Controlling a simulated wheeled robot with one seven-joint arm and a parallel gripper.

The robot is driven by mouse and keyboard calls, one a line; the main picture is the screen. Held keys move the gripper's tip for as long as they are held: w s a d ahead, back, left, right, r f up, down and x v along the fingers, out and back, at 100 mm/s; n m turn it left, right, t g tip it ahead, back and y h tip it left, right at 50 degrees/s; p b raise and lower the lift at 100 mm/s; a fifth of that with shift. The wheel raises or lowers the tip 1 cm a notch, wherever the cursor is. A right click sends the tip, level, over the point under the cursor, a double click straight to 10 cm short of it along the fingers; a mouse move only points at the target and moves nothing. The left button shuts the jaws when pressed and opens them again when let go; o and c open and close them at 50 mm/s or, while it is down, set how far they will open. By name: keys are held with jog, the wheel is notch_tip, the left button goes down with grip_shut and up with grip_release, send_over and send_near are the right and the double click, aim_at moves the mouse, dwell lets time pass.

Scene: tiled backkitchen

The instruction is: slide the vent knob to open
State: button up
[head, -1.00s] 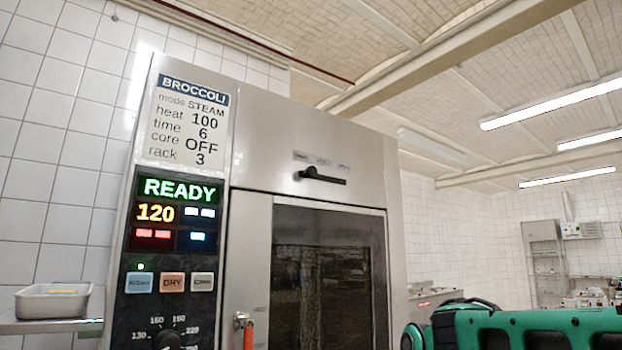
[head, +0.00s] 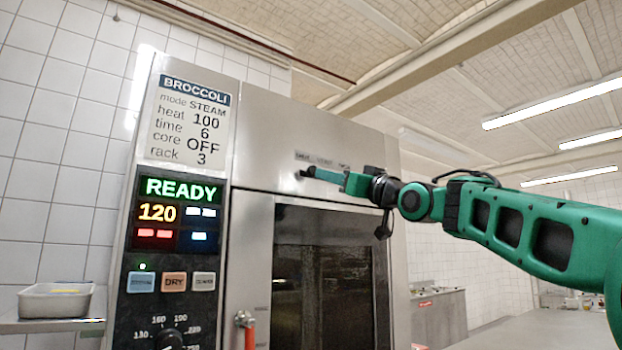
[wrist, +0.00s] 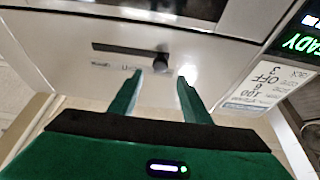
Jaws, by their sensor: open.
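The vent knob (wrist: 161,63) is a small dark round knob on a black horizontal slot (wrist: 120,49) in the steel panel above the oven door. In the wrist view, which is turned upside down, it sits at the slot's right end. In the head view the knob (head: 303,173) is at the slot's left end, and my arm covers most of the slot. My gripper (wrist: 159,76) is open, with the knob just beyond and between its green fingertips. I cannot tell whether they touch it. My gripper (head: 312,173) also shows in the head view.
The oven's control panel (head: 172,255) reads READY and 120, with a BROCCOLI card (head: 188,120) above. The glass oven door (head: 325,270) is shut below the slot, with a red-handled latch (head: 248,335). A metal pan (head: 57,300) stands on a shelf at left.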

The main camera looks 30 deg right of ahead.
aim_at(310, 172)
jog(key=x, duration=0.7)
jog(key=shift+w, duration=0.35)
jog(key=shift+r, duration=0.1)
grip_shut()
